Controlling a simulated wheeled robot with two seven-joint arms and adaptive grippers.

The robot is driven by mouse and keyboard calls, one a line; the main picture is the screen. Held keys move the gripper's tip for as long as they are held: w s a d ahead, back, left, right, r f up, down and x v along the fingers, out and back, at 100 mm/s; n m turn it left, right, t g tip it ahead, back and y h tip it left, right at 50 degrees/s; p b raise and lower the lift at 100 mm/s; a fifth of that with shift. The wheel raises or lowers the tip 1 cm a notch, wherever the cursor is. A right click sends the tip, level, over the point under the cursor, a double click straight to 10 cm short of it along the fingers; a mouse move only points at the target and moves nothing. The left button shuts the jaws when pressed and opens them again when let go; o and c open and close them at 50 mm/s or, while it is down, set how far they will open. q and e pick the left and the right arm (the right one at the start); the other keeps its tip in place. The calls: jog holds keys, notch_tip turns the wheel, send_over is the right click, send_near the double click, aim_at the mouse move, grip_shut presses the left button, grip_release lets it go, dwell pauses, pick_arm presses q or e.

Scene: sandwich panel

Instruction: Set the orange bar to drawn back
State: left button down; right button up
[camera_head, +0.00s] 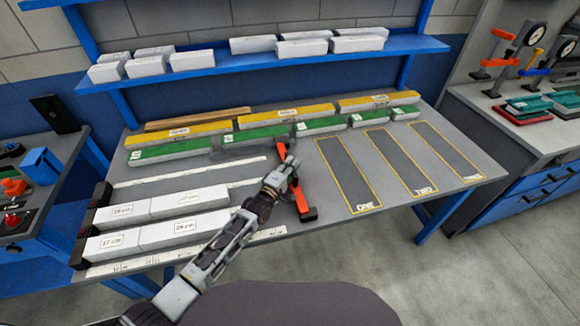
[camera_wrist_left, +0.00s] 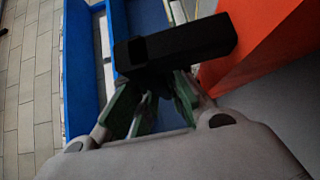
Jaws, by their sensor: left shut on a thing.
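The orange bar (camera_head: 301,196) stands across the right end of the lanes on the grey table, left of the marked strips. My left gripper (camera_head: 287,167) is at the bar's middle and hides part of it. In the left wrist view the orange bar (camera_wrist_left: 262,42) fills the upper right. A black block (camera_wrist_left: 185,48), seemingly the bar's handle, lies across the fingertips of my left gripper (camera_wrist_left: 160,85), which is shut on it. The fingertips are partly hidden behind the block. My right gripper is not in view.
White blocks (camera_head: 185,228) lie in lanes left of the bar. Green blocks (camera_head: 171,150) and yellow blocks (camera_head: 286,115) lie in rows behind. Outlined strips (camera_head: 348,175) on the right are empty. A blue shelf (camera_head: 230,61) with white blocks hangs over the back.

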pick_arm(q)
jog(key=c, duration=1.4)
grip_release()
jog(key=shift+w+d, duration=0.1)
jog(key=shift+d, duration=0.2)
jog(key=shift+c, duration=0.2)
jog(key=shift+s+a+f, duration=0.1)
jog(key=shift+s+a, duration=0.35)
jog(key=shift+s, duration=0.15)
jog(key=shift+v, duration=5.25)
jog(key=shift+s, duration=0.1)
